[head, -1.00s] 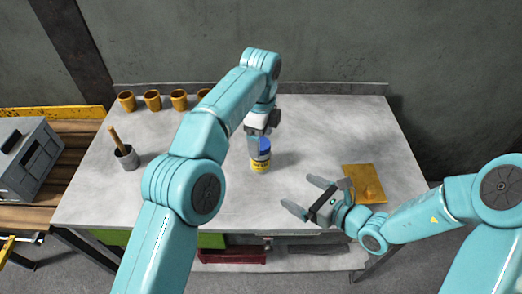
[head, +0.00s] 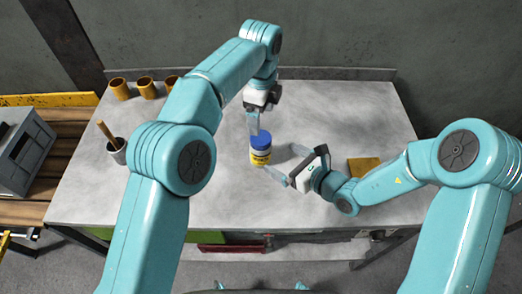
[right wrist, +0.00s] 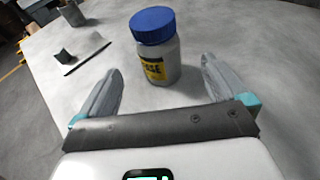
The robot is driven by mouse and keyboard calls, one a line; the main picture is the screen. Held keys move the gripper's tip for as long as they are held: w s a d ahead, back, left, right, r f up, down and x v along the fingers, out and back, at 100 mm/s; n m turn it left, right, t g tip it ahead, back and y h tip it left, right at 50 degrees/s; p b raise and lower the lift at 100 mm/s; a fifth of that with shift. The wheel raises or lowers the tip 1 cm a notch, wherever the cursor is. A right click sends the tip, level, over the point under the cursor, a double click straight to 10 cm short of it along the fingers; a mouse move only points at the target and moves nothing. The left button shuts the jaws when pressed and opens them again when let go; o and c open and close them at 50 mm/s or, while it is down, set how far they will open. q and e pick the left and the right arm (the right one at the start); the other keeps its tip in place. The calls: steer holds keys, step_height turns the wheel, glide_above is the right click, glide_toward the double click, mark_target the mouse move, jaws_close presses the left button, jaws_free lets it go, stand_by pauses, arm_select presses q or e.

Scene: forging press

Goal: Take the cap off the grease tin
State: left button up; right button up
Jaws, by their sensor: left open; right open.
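The grease tin (head: 260,157) stands upright near the middle of the table, with a yellow label and its blue cap (head: 261,140) on. In the right wrist view the tin (right wrist: 159,66) and cap (right wrist: 152,25) show clearly, just ahead of and between the open fingers. My left gripper (head: 253,122) points down just above and behind the cap. Its fingers overlap in the head view, and I cannot tell whether they touch the cap. My right gripper (head: 282,162) is open and empty at the tin's right, its fingers reaching toward the tin.
Brown cups (head: 146,87) line the table's back left. A grey pot (head: 117,152) with a wooden handle stands at the left. A yellow plate (head: 363,167) lies behind my right arm. A grey box (head: 25,160) is off the table's left. The table around the tin is clear.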

mark_target(269, 152)
arm_select(q)
steer(key=shift+s+a, duration=0.1)
arm_select(e)
steer(key=x, duration=0.9)
steer(key=shift+a, duration=0.15)
arm_select(q)
steer(key=shift+s+r, duration=0.2)
arm_select(e)
steer(key=shift+a, duration=0.25)
arm_select(q)
steer(key=shift+w+f, duration=0.1)
arm_select(e)
steer(key=shift+w, duration=0.15)
steer(key=shift+c, duration=0.7)
steer(key=c, duration=1)
arm_select(q)
steer(key=shift+c, duration=0.9)
arm_select(e)
jaws_close()
arm_select(q)
steer(key=m, duration=1.3)
steer(key=shift+f, duration=0.55)
step_height(269, 152, down, 7)
steer(key=shift+r, duration=0.1)
